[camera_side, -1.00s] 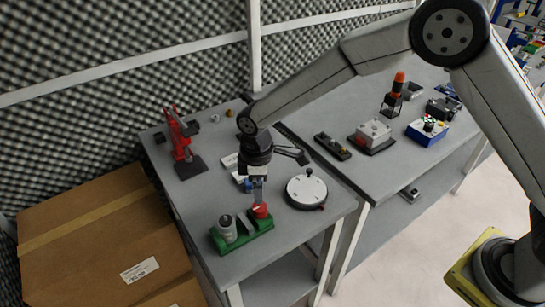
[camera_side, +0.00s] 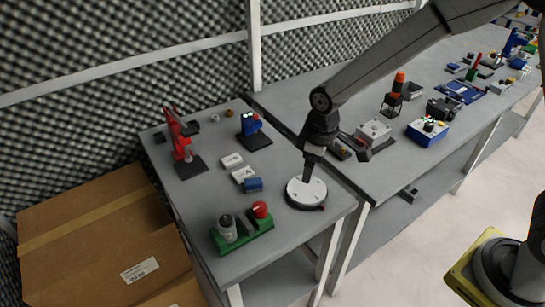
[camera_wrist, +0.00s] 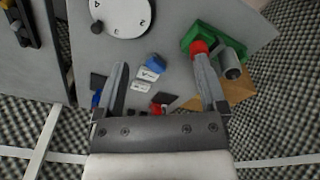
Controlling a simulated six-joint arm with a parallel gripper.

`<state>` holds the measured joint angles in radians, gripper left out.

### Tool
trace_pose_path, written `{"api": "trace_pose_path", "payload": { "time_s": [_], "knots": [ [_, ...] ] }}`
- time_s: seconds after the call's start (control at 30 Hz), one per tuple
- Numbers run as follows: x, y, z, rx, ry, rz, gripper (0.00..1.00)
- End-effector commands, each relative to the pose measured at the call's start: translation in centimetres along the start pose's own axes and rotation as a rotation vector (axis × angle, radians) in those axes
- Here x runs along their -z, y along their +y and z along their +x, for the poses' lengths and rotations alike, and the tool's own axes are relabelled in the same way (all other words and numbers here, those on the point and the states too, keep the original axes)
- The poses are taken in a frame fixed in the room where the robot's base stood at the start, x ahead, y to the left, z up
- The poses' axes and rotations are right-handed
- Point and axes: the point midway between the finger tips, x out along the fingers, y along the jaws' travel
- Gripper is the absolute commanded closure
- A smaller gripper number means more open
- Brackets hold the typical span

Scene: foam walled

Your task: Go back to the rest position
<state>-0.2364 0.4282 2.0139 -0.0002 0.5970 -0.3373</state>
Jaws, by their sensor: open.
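My gripper (camera_side: 307,172) hangs over the near table, above the white round dial (camera_side: 306,192) in the side view. In the wrist view my gripper (camera_wrist: 163,82) shows two fingers spread wide with nothing between them held. The dial also shows at the top of the wrist view (camera_wrist: 122,15). The green base (camera_side: 243,236) with a red button and a grey cylinder stands at the table's front and is free of my gripper.
A red stand (camera_side: 181,140), a blue device (camera_side: 251,127) and white and blue blocks (camera_side: 243,174) stand on the near table (camera_side: 195,210). A grey box (camera_side: 373,132) and a blue box (camera_side: 427,131) sit on the right table. The foam wall (camera_side: 120,90) rises behind.

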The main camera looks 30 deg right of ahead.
Motion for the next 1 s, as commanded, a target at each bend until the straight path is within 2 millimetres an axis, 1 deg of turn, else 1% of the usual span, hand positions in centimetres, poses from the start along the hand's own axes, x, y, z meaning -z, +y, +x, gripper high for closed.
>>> {"api": "trace_pose_path", "payload": {
  "time_s": [0.03, 0.2, 0.4, 0.5, 0.6, 0.7, 1.0],
  "knots": [
    [-1.4, 0.5, -0.6, -0.006, 0.011, 0.051, 0.09],
    [-6.0, 1.6, -1.9, -0.026, 0.046, 0.224, 0.09],
    [-11.3, 1.9, -2.9, -0.046, 0.088, 0.415, 0.09],
    [-13.4, 1.8, -3.1, -0.053, 0.103, 0.488, 0.09],
    [-14.7, 1.7, -3.2, -0.058, 0.115, 0.538, 0.09],
    [-15.4, 1.6, -3.2, -0.061, 0.121, 0.564, 0.09],
    [-15.6, 1.5, -3.2, -0.061, 0.122, 0.572, 0.09]
  ]
}}
